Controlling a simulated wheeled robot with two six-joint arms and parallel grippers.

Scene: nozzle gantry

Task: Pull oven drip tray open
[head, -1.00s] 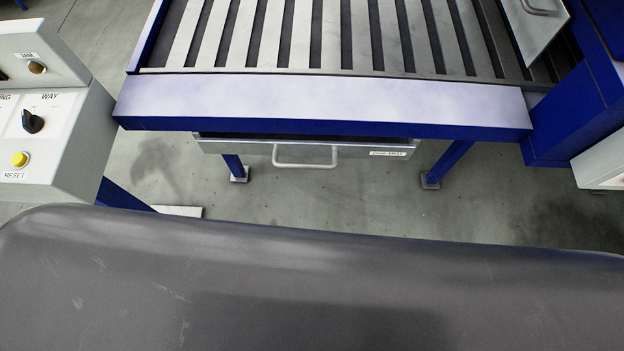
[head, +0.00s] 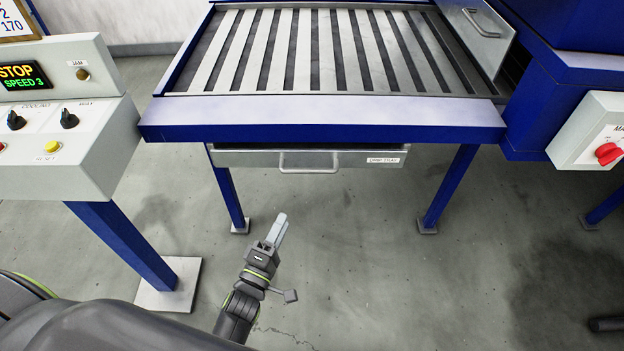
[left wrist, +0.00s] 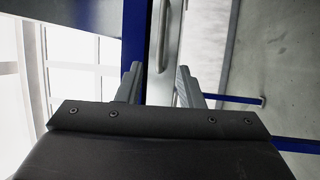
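The drip tray (head: 230,158) sits under the front beam of the slatted table, with a labelled metal front and a bar handle (head: 308,169). A dark gap shows between the tray front and the beam. My left gripper (head: 279,229) is below and in front of the tray, its fingers pointing up toward it and apart from the handle. In the left wrist view my left gripper (left wrist: 158,82) is open and empty. The handle (left wrist: 162,35) shows ahead, in line with the space between the fingers. My right gripper is not in view.
A control panel (head: 60,150) on a blue post stands at the left. Blue table legs (head: 450,188) flank the tray. A box with a red knob (head: 608,153) is at the right. The floor (head: 370,260) before the tray is mostly clear.

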